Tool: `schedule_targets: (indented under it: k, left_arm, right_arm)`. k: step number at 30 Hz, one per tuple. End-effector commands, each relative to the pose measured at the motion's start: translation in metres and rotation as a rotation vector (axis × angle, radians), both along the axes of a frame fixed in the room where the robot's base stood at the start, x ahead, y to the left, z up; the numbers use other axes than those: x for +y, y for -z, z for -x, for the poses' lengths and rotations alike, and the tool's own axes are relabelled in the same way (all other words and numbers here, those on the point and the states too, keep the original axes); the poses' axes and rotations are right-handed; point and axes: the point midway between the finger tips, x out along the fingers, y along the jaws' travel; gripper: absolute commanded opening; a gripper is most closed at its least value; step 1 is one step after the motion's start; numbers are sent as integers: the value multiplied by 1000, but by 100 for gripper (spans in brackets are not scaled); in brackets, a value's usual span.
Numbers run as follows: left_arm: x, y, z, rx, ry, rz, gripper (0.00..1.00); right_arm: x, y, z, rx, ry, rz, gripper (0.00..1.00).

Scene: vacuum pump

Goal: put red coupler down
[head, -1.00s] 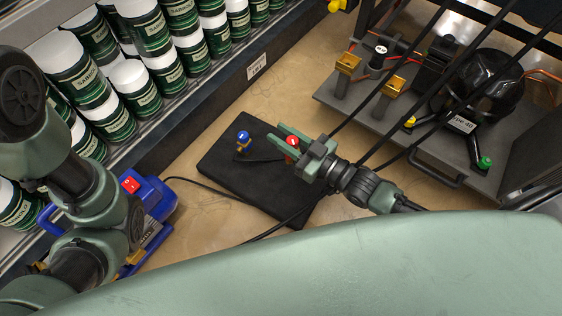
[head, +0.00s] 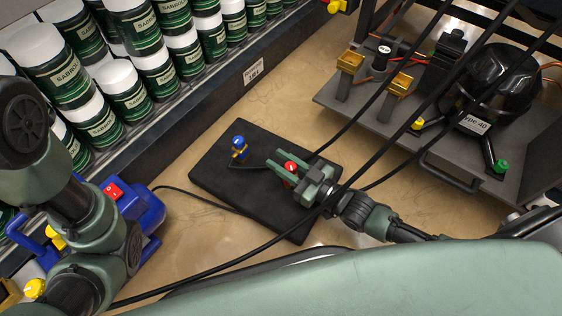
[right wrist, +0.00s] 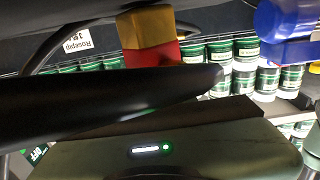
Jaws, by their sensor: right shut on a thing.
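The red coupler (head: 290,167) has a red top and sits between the fingers of my right gripper (head: 283,168), which is shut on it. Both are over the right part of the black mat (head: 220,182). I cannot tell whether the coupler touches the mat. In the right wrist view a red and brass-coloured piece (right wrist: 150,38), likely the coupler, shows close up, partly behind a dark shape. A blue-topped coupler (head: 239,146) stands on the mat to the left of my right gripper. My left arm shows at the left; its gripper is not visible.
Black hoses cross the scene near my right gripper. A grey platform (head: 355,108) with brass fittings and a black compressor (head: 497,82) stands at the right. A blue device with a red switch (head: 113,190) is at the left. Shelves of green cans (head: 125,90) line the upper left.

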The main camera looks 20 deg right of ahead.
Motion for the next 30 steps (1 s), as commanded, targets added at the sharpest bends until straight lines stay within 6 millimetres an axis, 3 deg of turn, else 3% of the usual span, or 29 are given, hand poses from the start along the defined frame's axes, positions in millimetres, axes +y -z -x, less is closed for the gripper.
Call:
schedule_targets:
  k: [3,4,6,18,30]
  left_arm:
    - [0,2,0,0,0,0,49]
    - [0,1,0,0,0,0,49]
    - [0,1,0,0,0,0,49]
    - [0,-4,0,0,-1,0,49]
    - [0,-48,0,0,-1,0,49]
  right_arm:
    - [0,3,0,-2,0,-1,0]
    - [0,3,0,0,0,0,32]
    - [0,3,0,0,0,0,48]
    - [-2,-2,2,2,0,1,48]
    - [-48,-4,66,6,1,3,48]
